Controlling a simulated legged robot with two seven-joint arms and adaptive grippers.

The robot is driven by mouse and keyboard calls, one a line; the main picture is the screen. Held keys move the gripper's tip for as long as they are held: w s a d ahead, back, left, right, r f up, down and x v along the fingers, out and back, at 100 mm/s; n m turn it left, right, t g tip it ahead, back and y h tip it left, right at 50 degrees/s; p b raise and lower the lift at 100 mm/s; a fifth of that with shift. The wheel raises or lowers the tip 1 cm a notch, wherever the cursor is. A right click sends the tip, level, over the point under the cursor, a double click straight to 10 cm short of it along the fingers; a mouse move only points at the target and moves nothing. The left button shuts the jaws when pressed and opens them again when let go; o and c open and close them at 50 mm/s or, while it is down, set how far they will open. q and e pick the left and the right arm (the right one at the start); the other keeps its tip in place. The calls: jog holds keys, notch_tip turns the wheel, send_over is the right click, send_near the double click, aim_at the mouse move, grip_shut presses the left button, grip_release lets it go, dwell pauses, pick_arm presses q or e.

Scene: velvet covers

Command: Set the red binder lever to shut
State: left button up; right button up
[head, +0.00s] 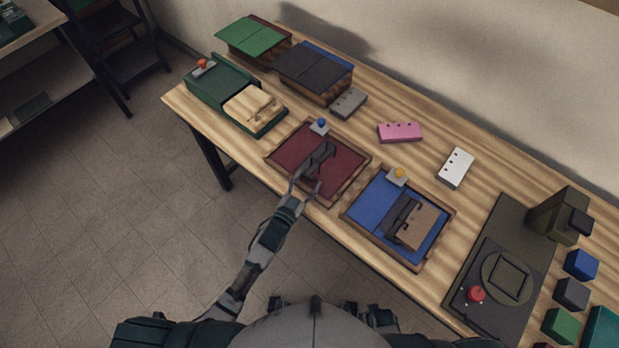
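A dark red tray (345,163) with a brown wooden rim lies near the table's front edge. A small grey mount with a blue knob (321,124) is at its back edge. A dark grey bar-like part (320,158) lies across the tray's middle. My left gripper (306,186) is open at the tray's front left edge, its fingers apart just in front of the dark part; I cannot tell if they touch it. A red-knobbed mount (201,65) is on the green tray at the far left. Which lever is the red binder's is not labelled. My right gripper is not in view.
The green tray (204,88) holds cream pages; a blue tray (366,204) with a yellow knob (399,174) is to the right. Pink (400,132), white (456,167) and grey (349,103) blocks lie behind. A dark station with a red knob (476,293) is at right.

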pick_arm(q)
jog(key=v, duration=1)
jog(key=shift+s, duration=0.25)
jog(key=shift+f, duration=0.1)
jog(key=s+a+f+n+g+y, duration=0.1)
jog(key=s+a+f+g+y, duration=0.15)
jog(key=f, duration=0.55)
jog(key=s+a+f+n+g+y, duration=0.1)
jog(key=s+a+f+g, duration=0.15)
jog(key=f, duration=0.65)
jog(key=s+a+f+n+g+y, duration=0.1)
jog(key=s+a+f+g+y, duration=0.15)
jog(key=f, duration=0.55)
jog(key=s+a+f+n+g, duration=0.1)
jog(key=s+a+f+g, duration=0.1)
jog(key=s+f, duration=0.5)
jog(key=s+a+f+n+g+y, duration=0.1)
jog(key=s+a+f+g, duration=0.2)
jog(key=s, duration=0.7)
notch_tip(320, 180, down, 4)
jog(key=shift+s+a+r+g, duration=0.15)
jog(key=shift+s+a+g, duration=0.05)
jog(key=shift+g, duration=0.95)
